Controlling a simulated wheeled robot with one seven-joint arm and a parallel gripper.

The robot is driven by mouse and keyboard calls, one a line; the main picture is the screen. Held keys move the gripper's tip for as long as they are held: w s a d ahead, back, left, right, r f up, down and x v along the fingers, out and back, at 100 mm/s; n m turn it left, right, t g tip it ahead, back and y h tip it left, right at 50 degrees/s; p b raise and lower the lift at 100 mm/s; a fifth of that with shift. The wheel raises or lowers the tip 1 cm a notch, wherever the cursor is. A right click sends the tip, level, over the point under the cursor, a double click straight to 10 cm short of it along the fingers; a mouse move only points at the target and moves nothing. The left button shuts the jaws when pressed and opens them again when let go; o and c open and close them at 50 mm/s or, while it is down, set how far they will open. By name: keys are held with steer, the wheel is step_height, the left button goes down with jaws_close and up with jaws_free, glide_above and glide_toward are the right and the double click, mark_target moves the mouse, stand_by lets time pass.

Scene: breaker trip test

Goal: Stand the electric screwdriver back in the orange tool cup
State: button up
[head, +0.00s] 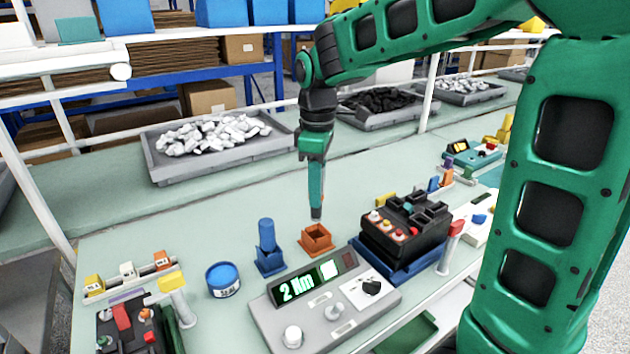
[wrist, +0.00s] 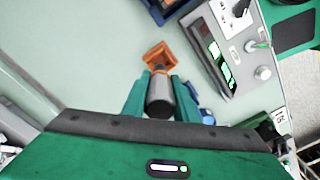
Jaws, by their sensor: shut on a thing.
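My gripper (head: 316,188) points down above the orange tool cup (head: 317,240), which stands on the bench between the blue holder and the black device. In the wrist view, my green fingers (wrist: 160,103) are shut on a dark grey cylinder, the electric screwdriver (wrist: 160,92). The orange cup (wrist: 158,56) shows just beyond the screwdriver's end there. In the head view the fingers hide most of the screwdriver; a dark end (head: 316,212) shows at their tips, apart from and above the cup.
A blue holder with a blue cylinder (head: 267,236) stands close left of the cup. A blue round tin (head: 222,280) is farther left. A grey meter box (head: 320,308) lies in front, and a black breaker device (head: 405,232) is at right. The bench behind the cup is clear.

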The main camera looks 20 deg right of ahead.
mark_target(317, 216)
steer(key=shift+f, duration=1.3)
steer(key=shift+f, duration=2.7)
stand_by(0.8)
steer(key=o, duration=1.1)
step_height(317, 216, up, 11)
steer(key=shift+f, duration=0.15)
